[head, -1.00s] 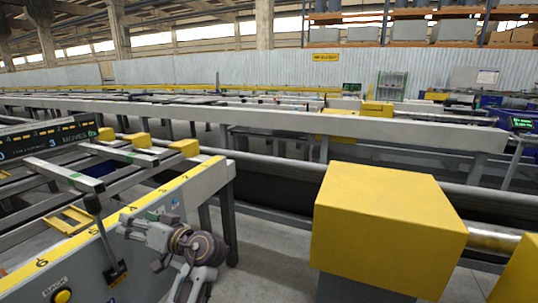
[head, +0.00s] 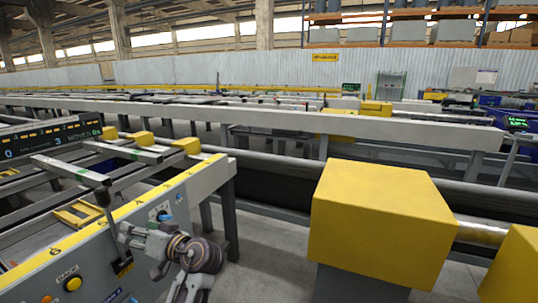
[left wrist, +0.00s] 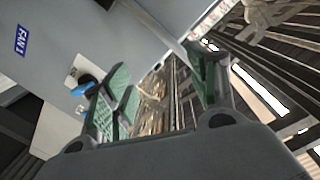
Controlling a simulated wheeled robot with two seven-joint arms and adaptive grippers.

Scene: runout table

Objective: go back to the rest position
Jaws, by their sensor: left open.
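My left gripper (head: 124,233) is in front of the sloping face of the grey and yellow control desk (head: 215,180) in the head view. It points left, close to a black lever (head: 104,200). In the left wrist view its two green-padded fingers (left wrist: 160,88) stand apart with nothing held between them. A blue knob (head: 164,215) shows on the desk just above the gripper. The same view from the wrist shows a blue knob (left wrist: 84,87) beside the left finger. I cannot tell whether the gripper touches the desk. My right gripper is not in view.
A large yellow box (head: 375,225) stands on a grey post at the right, with another yellow block (head: 515,265) beside it. A long dark pipe (head: 280,165) runs behind. Grey floor (head: 265,245) is open between desk and box. A "BACK" button (head: 73,284) is lower left.

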